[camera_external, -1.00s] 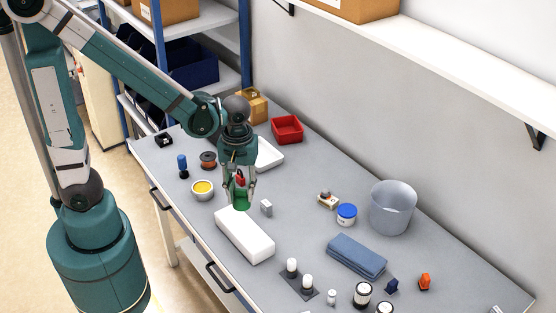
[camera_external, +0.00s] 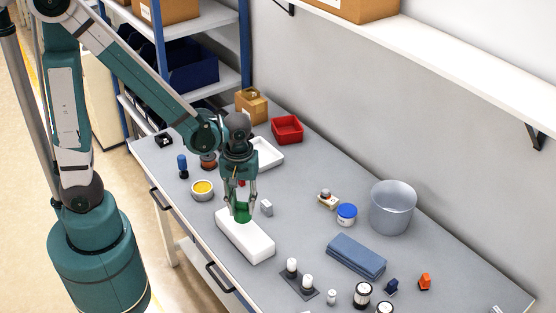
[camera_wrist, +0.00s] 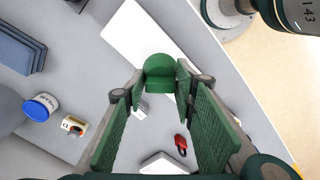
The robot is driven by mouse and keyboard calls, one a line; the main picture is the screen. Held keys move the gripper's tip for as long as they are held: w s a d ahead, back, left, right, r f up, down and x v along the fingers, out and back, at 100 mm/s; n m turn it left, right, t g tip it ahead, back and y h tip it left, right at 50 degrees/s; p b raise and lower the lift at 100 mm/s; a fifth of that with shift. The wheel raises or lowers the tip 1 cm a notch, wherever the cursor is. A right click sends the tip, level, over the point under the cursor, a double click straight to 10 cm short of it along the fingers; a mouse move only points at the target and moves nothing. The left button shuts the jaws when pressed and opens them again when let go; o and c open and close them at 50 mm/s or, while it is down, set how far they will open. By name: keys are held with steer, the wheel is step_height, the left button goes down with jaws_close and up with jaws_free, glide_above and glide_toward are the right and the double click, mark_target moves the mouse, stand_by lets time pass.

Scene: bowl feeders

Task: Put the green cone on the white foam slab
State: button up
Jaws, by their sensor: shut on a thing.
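The green cone (camera_external: 241,214) is held between the fingers of my gripper (camera_external: 242,205), which is shut on it. In the wrist view the cone (camera_wrist: 160,74) sits between the green-padded fingertips (camera_wrist: 161,82), partly covered by them. The white foam slab (camera_external: 247,240) lies on the grey table near its front edge. In the external view the cone overlaps the slab's far left end. In the wrist view the slab (camera_wrist: 140,32) lies behind the cone. I cannot tell whether the cone touches the slab.
A small grey block (camera_external: 267,207) stands close to the slab's right side. A yellow-filled bowl (camera_external: 202,190) is to the left, and a white tray (camera_external: 267,153) behind. A folded blue cloth (camera_external: 357,256) and dark plate with white pegs (camera_external: 299,286) lie to the right.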

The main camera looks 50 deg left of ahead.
mark_target(243, 207)
steer(key=shift+f, duration=0.15)
steer(key=shift+f, duration=2.05)
steer(key=shift+f+b, duration=0.15)
steer(key=shift+b, duration=0.25)
steer(key=o, duration=0.9)
steer(key=shift+r, duration=0.2)
steer(key=shift+r+p, duration=0.85)
steer(key=shift+r, duration=5.15)
steer(key=shift+a, duration=0.15)
